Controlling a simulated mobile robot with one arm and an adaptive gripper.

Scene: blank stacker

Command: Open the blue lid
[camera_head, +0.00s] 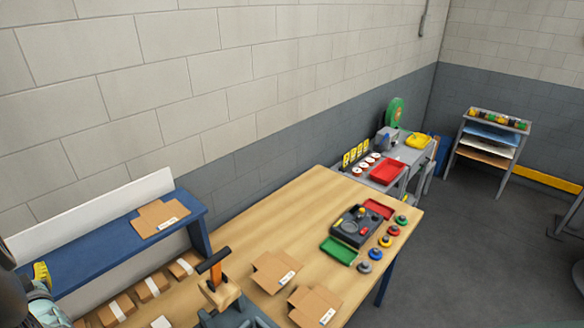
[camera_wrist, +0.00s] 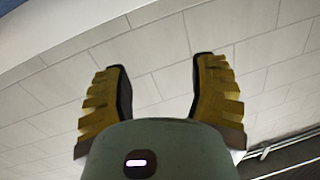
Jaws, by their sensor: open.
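A dark box (camera_head: 352,233) sits on the wooden table, with a green flat piece (camera_head: 338,250) at its left front and a red one (camera_head: 378,208) at its back right. A small blue round knobbed piece (camera_head: 375,253) sits in a row with green, red, yellow and grey ones beside the box. I cannot tell whether it is the blue lid; no other blue lid stands out. My gripper (camera_wrist: 160,72) is open and empty in the wrist view, with a blank wall or ceiling behind it. In the head view it (camera_head: 41,272) is at the far left edge, far from the box.
Flat cardboard pieces (camera_head: 314,304) lie on the wooden table (camera_head: 290,205). A wooden-and-orange handled device (camera_head: 218,288) stands at the front. A blue shelf (camera_head: 105,252) with a cardboard piece is at the left. Bare table lies left of the box.

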